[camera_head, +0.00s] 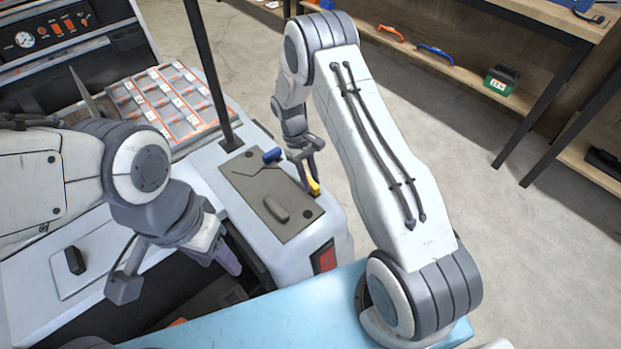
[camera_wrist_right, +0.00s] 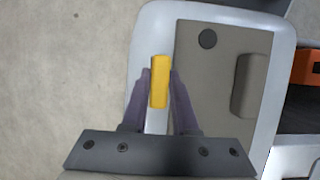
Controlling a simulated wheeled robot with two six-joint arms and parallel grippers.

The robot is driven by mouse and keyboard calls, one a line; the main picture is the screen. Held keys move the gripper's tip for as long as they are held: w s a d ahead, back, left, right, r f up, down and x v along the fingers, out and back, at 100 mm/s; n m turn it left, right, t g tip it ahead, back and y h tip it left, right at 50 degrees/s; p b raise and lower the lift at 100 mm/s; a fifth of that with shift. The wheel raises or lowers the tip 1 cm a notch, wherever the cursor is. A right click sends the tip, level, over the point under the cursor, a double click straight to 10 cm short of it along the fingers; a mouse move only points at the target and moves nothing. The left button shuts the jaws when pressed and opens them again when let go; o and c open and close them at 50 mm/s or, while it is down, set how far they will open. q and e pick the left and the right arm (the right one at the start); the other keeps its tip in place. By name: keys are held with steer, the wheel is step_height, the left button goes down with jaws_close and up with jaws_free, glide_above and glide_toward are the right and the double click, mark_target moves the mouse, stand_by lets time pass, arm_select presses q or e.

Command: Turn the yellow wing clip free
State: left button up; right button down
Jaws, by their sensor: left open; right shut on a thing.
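The yellow wing clip (camera_head: 314,187) sits at the right edge of a grey-brown plate on the cart roof. My right gripper (camera_head: 309,178) reaches down to it. In the right wrist view the yellow wing clip (camera_wrist_right: 159,82) stands between the two purple fingers of my right gripper (camera_wrist_right: 160,88), which are shut on it. It lies beside the edge of the grey-brown plate (camera_wrist_right: 208,75), lengthwise along it. My left gripper (camera_head: 226,260) hangs over the dark opening at the lower left, away from the clip. Its fingers are partly hidden, and nothing shows between them.
The plate (camera_head: 245,180) carries a dark raised grip (camera_head: 276,208). A blue piece (camera_head: 272,155) is near its far edge. A black post (camera_head: 208,70) rises beside it. An orange-edged parts tray (camera_head: 165,105) lies behind. Wooden shelves (camera_head: 480,75) stand right, across open floor.

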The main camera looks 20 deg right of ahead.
steer(key=shift+w, duration=0.1)
steer(key=c, duration=0.7)
jaws_free()
steer(key=v, duration=1)
steer(key=shift+r, duration=0.3)
